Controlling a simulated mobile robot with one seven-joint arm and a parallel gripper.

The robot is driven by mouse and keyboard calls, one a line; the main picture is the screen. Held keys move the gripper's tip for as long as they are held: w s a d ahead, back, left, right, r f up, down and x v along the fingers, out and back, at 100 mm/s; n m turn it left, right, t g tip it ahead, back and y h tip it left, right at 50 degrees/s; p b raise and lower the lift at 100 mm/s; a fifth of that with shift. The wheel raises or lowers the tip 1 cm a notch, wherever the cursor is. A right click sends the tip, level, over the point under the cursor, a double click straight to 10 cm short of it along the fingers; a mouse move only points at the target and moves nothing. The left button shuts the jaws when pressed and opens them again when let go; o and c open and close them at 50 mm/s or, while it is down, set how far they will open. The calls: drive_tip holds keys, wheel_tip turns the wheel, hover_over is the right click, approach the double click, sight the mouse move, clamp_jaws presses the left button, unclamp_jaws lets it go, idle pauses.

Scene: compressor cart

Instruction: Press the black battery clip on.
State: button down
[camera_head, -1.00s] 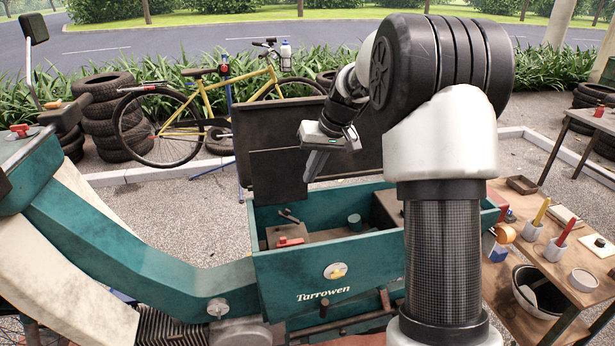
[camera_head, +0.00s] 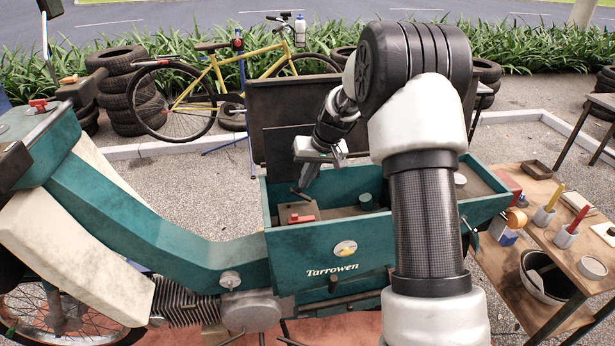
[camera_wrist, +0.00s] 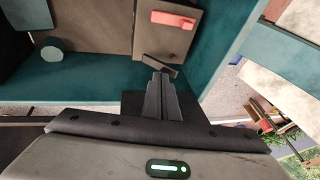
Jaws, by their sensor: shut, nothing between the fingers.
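The battery (camera_head: 322,209) is a brown box inside the teal compartment (camera_head: 385,235); it also shows in the wrist view (camera_wrist: 150,38). A red clip (camera_head: 300,218) lies on its top, seen again in the wrist view (camera_wrist: 173,18). The black clip (camera_head: 299,194) is a small dark bar at the battery's far edge, and looks tilted. In the wrist view the black clip (camera_wrist: 160,65) lies just beyond my fingertips. My gripper (camera_head: 306,182) is shut and empty, pointing down at the black clip. I cannot tell whether they touch.
The compartment's dark lid (camera_head: 275,110) stands open behind my gripper. A small teal round cap (camera_head: 366,201) sits in the compartment, right of the battery. A wooden bench (camera_head: 520,235) with cups and tools stands at the right.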

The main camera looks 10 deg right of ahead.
drive_tip(key=shift+a+h, duration=0.3)
drive_tip(key=shift+h, duration=0.1)
